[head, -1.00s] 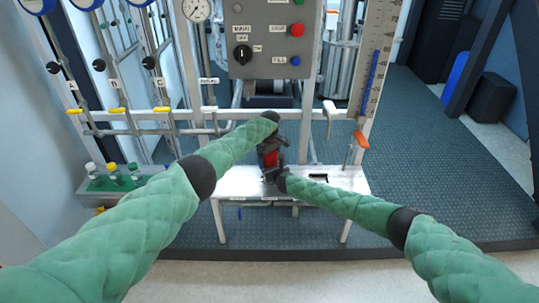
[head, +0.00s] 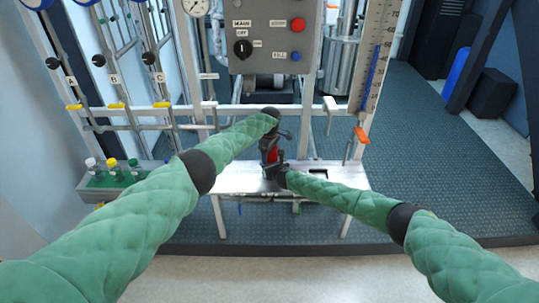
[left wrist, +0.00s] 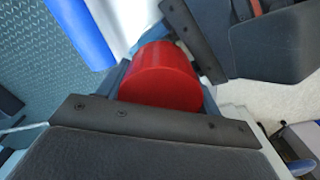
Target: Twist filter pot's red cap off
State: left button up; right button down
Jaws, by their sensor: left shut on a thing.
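The filter pot's red cap (left wrist: 160,78) is a smooth red cylinder between the two dark jaws of my left gripper in the left wrist view. In the head view, my left gripper (head: 271,137) reaches down over the bench from the left, shut on the red cap. Red (head: 272,153) shows just below its jaws. My right gripper (head: 273,171) is low beside the red part, coming from the right. Its fingers are small and dark, so I cannot tell if they are open. The grippers hide most of the pot's body.
The metal bench (head: 235,180) stands before a pipe frame, with a dark slot to the right of the grippers. A grey control panel (head: 270,38) is above. A rack with several capped bottles (head: 113,170) is at the left. A lever with an orange handle (head: 362,135) stands at right.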

pick_arm(q)
jog(key=o, duration=1.1)
jog(key=shift+r, duration=0.1)
jog(key=shift+r, duration=2.2)
jog(key=shift+c, duration=0.6)
notch_tip(320, 180, up, 3)
jog(key=m, duration=0.2)
jog(key=shift+r+m, duration=0.1)
jog(key=shift+m, duration=0.3)
jog(key=shift+f, duration=3.9)
